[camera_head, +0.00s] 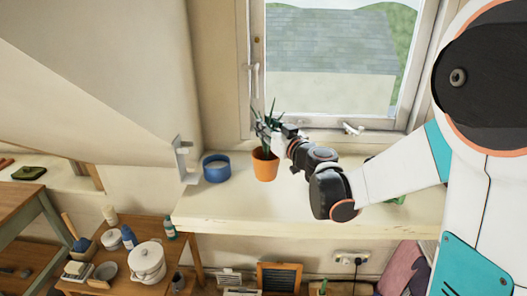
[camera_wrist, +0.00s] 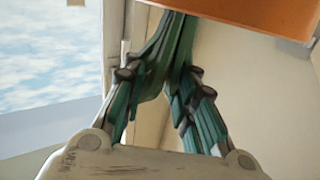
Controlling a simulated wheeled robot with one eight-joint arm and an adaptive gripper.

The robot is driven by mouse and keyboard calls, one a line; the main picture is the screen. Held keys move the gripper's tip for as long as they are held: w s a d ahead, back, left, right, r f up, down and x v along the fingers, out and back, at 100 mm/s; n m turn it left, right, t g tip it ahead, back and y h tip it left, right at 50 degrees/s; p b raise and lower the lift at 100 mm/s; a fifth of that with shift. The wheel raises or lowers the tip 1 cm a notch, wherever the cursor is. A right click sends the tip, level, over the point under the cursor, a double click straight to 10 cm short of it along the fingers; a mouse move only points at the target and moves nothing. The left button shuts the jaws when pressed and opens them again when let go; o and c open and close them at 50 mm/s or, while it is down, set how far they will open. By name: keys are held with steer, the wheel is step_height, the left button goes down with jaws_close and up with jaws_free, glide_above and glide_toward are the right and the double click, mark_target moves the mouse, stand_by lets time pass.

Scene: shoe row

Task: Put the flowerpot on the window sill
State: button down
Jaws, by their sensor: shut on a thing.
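The flowerpot (camera_head: 265,167) is an orange pot with a plant of narrow green leaves. It looks upright and shows over the window sill (camera_head: 235,207), below the window; I cannot tell whether its base touches the sill.
A blue round container (camera_head: 216,168) stands on the sill just left of the pot. A metal bracket (camera_head: 183,160) is at the sill's left end. A green thing (camera_head: 397,200) lies partly behind my arm. A low table with a white lidded pot (camera_head: 147,262) stands lower left. The sill's front strip is clear.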

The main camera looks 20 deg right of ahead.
mark_target(267, 147)
steer(key=shift+f+b, duration=0.8)
steer(key=shift+f, duration=2.5)
steer(key=shift+f, duration=0.25)
steer(key=c, duration=1.3)
jaws_free()
steer(key=shift+r, duration=0.1)
steer(key=shift+r, duration=0.15)
steer(key=shift+s+d, duration=0.1)
steer(key=shift+s, duration=0.15)
steer(key=p+v, duration=0.1)
steer(key=v, duration=1)
steer(key=shift+s, duration=0.3)
